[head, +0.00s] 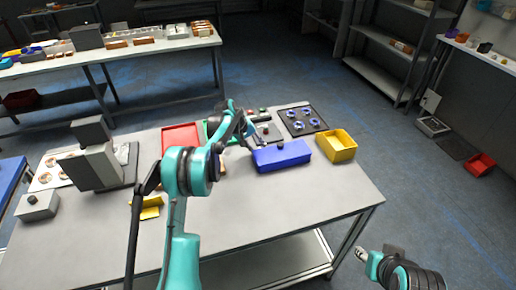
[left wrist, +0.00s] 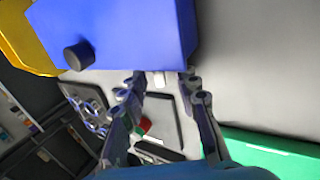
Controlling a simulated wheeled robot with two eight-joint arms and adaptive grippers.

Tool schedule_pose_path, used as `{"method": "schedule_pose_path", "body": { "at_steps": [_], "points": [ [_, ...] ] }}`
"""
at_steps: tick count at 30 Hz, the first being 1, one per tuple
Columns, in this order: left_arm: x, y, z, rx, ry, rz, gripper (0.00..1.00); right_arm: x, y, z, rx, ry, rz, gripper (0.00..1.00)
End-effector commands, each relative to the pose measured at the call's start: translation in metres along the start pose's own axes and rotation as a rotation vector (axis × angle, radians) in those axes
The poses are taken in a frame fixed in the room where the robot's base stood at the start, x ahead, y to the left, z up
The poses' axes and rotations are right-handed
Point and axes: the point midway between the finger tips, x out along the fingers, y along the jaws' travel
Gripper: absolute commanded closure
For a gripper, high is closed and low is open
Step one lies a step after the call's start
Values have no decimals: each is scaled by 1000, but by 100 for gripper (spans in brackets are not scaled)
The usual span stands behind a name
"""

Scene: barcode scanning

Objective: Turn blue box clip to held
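The blue box (head: 282,156) lies on the grey table, with a dark round knob (head: 280,145) on it. In the left wrist view the box (left wrist: 125,30) fills the upper left, with its knob (left wrist: 78,56) near a lower corner. My left gripper (head: 256,137) is at the box's left end; its fingers (left wrist: 162,78) are apart, with tips at the box's edge. A small pale piece (left wrist: 158,79) shows between the tips; I cannot tell whether it is the clip or whether it is touched. My right gripper (head: 361,254) hangs off the table's right side, its opening unclear.
A yellow bin (head: 336,145) stands just right of the box. Behind it is a dark panel (head: 303,118) with several blue rings. A red tray (head: 181,138) and a grey device (head: 95,158) are to the left. The table's front right is clear.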

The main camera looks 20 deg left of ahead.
Motion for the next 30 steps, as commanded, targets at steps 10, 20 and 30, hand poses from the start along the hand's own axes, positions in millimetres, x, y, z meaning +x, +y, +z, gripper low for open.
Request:
{"method": "schedule_pose_path", "body": {
  "at_steps": [10,20,30],
  "points": [
    [0,0,0,0,0,0,100,0,0,0,0,0,0,60],
    [4,-10,-1,-3,1,206,100,17,0,12,0,0,0,60],
    [2,-9,1,1,-1,374,100,27,0,19,0,0,0,60]
  ]
}}
